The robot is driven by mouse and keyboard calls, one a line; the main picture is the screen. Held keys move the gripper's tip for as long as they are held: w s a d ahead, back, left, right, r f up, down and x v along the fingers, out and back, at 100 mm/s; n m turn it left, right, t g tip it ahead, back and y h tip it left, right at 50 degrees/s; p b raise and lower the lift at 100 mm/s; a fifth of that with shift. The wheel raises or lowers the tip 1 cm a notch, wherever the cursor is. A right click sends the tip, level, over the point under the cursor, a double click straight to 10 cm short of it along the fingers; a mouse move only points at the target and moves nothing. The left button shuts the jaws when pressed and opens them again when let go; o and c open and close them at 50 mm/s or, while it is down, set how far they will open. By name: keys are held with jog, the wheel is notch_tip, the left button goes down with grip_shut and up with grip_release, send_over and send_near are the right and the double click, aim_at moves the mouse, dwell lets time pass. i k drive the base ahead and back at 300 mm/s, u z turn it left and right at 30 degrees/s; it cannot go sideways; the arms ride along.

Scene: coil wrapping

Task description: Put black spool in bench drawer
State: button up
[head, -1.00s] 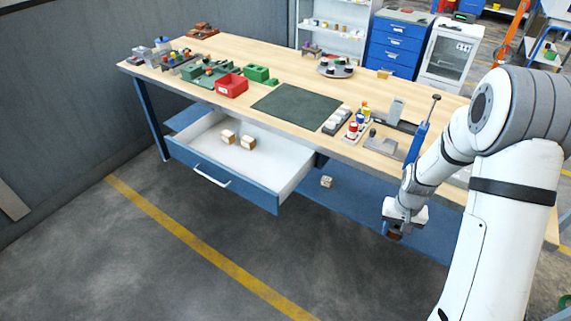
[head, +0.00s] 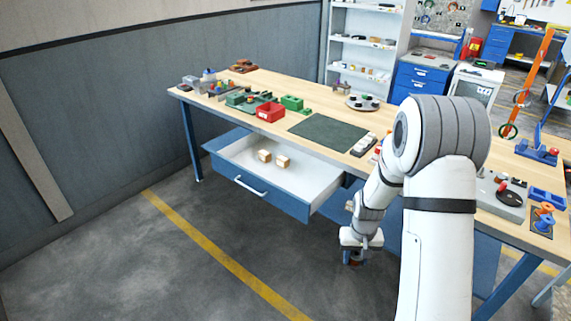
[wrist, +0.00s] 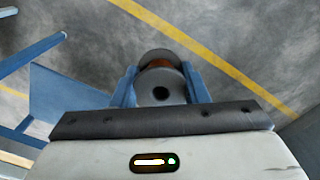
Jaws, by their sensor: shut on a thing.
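My gripper (head: 353,254) hangs low at the right of the drawer, in front of the bench. In the wrist view my gripper (wrist: 160,87) is shut on a spool (wrist: 160,92) with dark grey flanges and a copper-coloured winding, held between its two blue fingers above the floor. In the head view only a small reddish-brown and dark bit of the spool (head: 356,263) shows under the gripper. The bench drawer (head: 318,184) is pulled open, with a white inside and a blue front. Two small light wooden blocks lie in it, and the rest of its floor is bare.
The wooden bench top (head: 300,97) carries a red bin (head: 270,112), green parts and a dark green mat (head: 331,131). The drawer's handle (head: 251,187) juts out over the floor. Grey floor with a yellow line (head: 215,253) is clear in front of the drawer.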

aim_at(305, 187)
jog(key=u, duration=0.4)
jog(key=i, duration=2.1)
jog(key=u, duration=0.2)
